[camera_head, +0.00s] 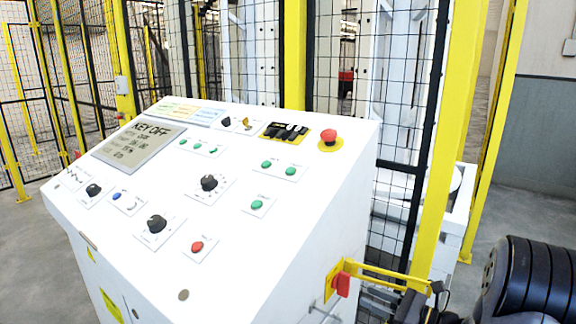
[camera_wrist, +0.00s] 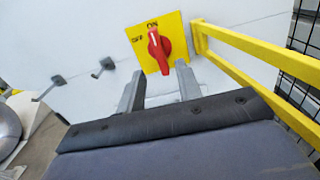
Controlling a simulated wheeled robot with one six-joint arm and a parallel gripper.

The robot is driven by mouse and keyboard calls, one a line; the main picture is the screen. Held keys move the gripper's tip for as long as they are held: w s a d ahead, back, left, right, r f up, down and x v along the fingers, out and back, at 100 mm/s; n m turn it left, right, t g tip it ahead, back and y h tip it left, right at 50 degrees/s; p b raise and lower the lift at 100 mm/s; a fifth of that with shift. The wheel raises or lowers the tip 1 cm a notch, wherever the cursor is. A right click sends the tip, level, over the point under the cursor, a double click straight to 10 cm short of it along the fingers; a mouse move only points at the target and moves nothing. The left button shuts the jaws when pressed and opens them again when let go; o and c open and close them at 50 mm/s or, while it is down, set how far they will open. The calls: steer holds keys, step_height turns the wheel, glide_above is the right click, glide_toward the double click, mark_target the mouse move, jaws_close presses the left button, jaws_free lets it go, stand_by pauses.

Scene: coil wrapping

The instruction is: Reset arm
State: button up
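My gripper (camera_wrist: 159,72) is open, with its two grey fingers apart and nothing held between them. In the wrist view the red rotary switch (camera_wrist: 158,48) on its yellow plate (camera_wrist: 138,34) sits just beyond the fingertips. Its handle stands near upright, with its top at the ON mark; OFF is marked to the left. The handle's lower end shows between the fingertips, and I see no clear contact. In the head view the red switch (camera_head: 342,285) is on the console's right side. My dark arm (camera_head: 535,275) comes in from the lower right.
A yellow bar (camera_wrist: 262,58) runs close to the right of the switch. The white console (camera_head: 270,240) carries buttons, knobs and a screen (camera_head: 140,142) reading KEY OFF. A red emergency button (camera_head: 328,137) is at its top right. Black mesh fencing with yellow posts (camera_head: 455,150) stands behind.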

mark_target(349, 287)
steer(key=v, duration=0.5)
steer(key=x, duration=1.1)
steer(key=shift+a, duration=0.15)
steer(key=shift+w+n+b, duration=0.2)
steer(key=shift+n+b, duration=4.7)
steer(key=shift+b, duration=0.35)
steer(key=shift+s, duration=0.1)
